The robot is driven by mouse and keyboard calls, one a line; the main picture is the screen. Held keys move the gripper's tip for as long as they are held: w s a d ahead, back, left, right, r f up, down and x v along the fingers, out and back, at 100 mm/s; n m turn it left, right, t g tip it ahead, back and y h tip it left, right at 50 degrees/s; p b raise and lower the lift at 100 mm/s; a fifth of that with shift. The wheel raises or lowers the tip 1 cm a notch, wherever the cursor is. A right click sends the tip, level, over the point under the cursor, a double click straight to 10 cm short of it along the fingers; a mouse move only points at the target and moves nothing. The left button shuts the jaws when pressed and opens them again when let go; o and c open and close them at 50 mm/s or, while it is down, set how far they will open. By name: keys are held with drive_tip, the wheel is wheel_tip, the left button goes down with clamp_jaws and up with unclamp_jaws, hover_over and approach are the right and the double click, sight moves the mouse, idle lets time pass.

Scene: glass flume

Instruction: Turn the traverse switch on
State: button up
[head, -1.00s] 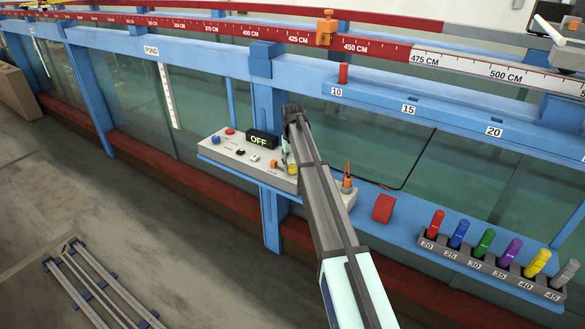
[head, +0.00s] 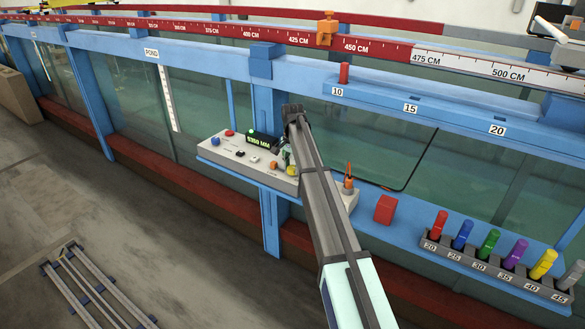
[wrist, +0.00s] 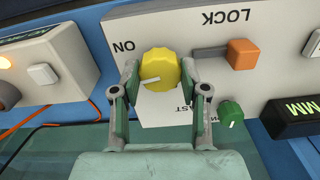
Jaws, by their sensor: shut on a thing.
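A yellow knob (wrist: 160,69) sits on the light control panel (head: 222,156). In the wrist view my gripper (wrist: 160,76) has one finger on each side of it and is shut on it. The knob's white pointer mark points left in that view, on the side of the "ON" label at its upper left. Other lettering below the knob is partly covered. In the head view the knob (head: 292,170) shows beside my arm, and the fingers are mostly hidden. The display (head: 262,141) is lit green with a number in MM.
An orange lamp glows on a neighbouring box (wrist: 75,50). Orange wires hang below it. A rack (head: 490,268) of coloured pegs stands at the right.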

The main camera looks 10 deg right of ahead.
sight(292, 168)
drive_tip(key=shift+s+f+m, duration=0.1)
drive_tip(key=shift+m, duration=0.8)
drive_tip(key=o, duration=1.1)
drive_tip(key=shift+o, duration=0.2)
wheel_tip(292, 168, up, 12)
